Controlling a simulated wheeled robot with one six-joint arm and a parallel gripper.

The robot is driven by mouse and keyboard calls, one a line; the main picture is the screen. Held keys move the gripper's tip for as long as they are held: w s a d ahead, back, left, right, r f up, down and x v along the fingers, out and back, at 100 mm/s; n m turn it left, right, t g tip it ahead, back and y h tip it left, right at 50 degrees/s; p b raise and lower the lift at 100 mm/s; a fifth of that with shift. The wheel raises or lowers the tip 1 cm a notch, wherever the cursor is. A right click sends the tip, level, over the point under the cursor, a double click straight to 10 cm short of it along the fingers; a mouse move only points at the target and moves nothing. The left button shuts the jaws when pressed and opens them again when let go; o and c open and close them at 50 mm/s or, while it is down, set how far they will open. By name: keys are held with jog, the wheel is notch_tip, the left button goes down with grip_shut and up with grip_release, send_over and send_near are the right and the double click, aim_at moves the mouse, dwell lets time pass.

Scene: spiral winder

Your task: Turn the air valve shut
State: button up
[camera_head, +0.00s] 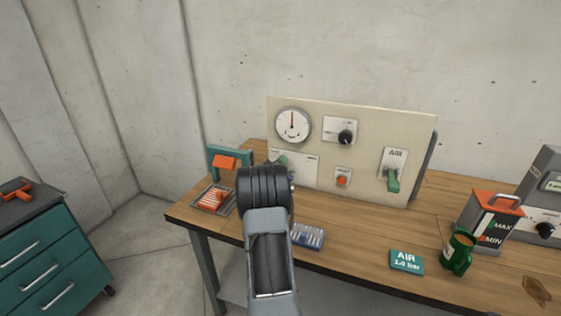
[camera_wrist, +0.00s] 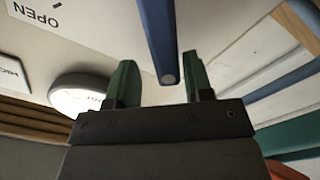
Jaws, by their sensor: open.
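The white panel (camera_head: 360,140) stands at the back of the bench. Its AIR plate (camera_head: 395,157) carries a green handle (camera_head: 393,181) pointing down. A second white plate (camera_head: 306,166) at the lower left is partly hidden by my arm. In the wrist view a plate is marked OPEN (camera_wrist: 34,14), upside down. A blue bar (camera_wrist: 158,35) with a round end reaches in between the two green fingers of my gripper (camera_wrist: 158,65). The gripper is open, and I cannot tell if either finger touches the bar. Whether this bar is the air valve's lever is unclear.
The panel also holds a gauge (camera_head: 293,124), a black knob (camera_head: 345,137) and an orange button (camera_head: 342,181). A teal stand (camera_head: 229,153) and an orange-filled tray (camera_head: 212,199) are left of my arm.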

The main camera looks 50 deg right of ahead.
jog(key=s+a+r, duration=0.9)
jog(key=a+r, duration=0.1)
jog(key=r, duration=0.1)
jog(key=shift+a+r, duration=0.3)
jog(key=shift+a, duration=0.1)
